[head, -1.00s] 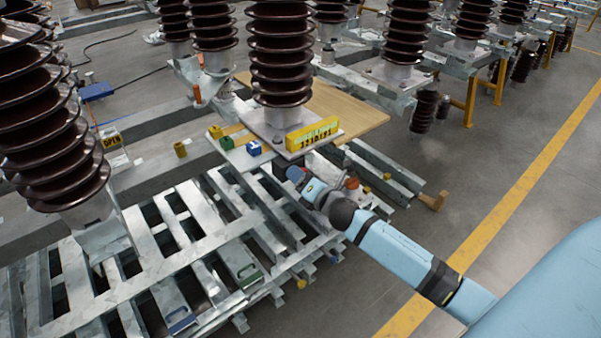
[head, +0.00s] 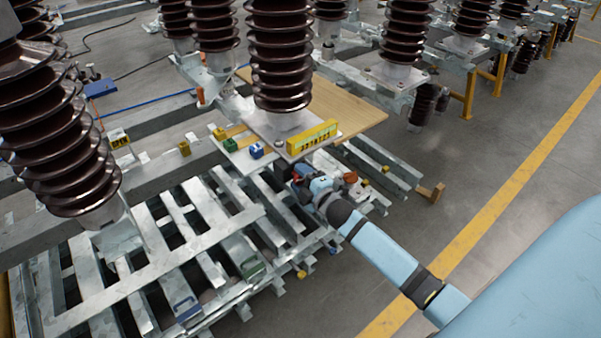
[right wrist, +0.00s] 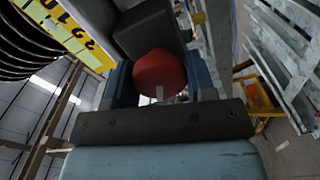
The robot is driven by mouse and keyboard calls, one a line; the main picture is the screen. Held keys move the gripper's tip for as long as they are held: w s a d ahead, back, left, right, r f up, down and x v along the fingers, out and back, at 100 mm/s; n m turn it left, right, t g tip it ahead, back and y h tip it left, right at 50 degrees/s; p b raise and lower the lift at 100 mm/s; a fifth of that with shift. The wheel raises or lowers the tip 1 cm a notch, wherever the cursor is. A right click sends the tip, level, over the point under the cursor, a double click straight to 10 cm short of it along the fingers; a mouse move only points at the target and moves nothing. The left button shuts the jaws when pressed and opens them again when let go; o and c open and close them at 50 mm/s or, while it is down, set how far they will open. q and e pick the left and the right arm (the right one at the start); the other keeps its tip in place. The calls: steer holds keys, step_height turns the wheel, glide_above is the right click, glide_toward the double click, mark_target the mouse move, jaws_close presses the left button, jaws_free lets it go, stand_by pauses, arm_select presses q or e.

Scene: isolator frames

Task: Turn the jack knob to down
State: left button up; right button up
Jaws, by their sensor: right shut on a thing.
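A red rounded knob (right wrist: 160,72), which I take for the jack knob, shows in the right wrist view in front of a dark block (right wrist: 150,30). My right gripper (head: 300,174) is beside the steel frame, just below the yellow numbered strip. Its two blue-grey fingers lie on either side of the knob and are shut on it. In the head view my gripper mostly hides the knob, and its pointing direction cannot be read. My left gripper is not in view.
The yellow numbered strip (head: 312,138) stands close above my right gripper on a pale plate with small coloured blocks. An orange-red part (head: 350,177) is just right of the gripper. Brown ribbed insulators (head: 279,60) rise behind. Open floor (head: 480,215) lies to the right.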

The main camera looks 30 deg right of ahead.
steer(key=m+p, duration=0.1)
steer(key=m, duration=0.1)
steer(key=m+p, duration=0.1)
steer(key=shift+r+m, duration=0.2)
steer(key=shift+m, duration=0.2)
steer(key=m+p, duration=0.2)
steer(key=m, duration=0.1)
steer(key=shift+m, duration=0.3)
steer(key=m+p, duration=0.1)
steer(key=m, duration=0.1)
steer(key=shift+m+p, duration=0.3)
steer(key=shift+p, duration=0.1)
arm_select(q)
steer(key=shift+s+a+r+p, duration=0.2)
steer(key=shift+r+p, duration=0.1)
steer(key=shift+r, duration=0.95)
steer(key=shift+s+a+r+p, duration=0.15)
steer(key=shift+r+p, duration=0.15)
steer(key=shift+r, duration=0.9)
arm_select(e)
steer(key=shift+d+f+m, duration=0.1)
steer(key=shift+m, duration=1.3)
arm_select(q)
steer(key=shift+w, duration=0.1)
arm_select(e)
steer(key=o, duration=0.9)
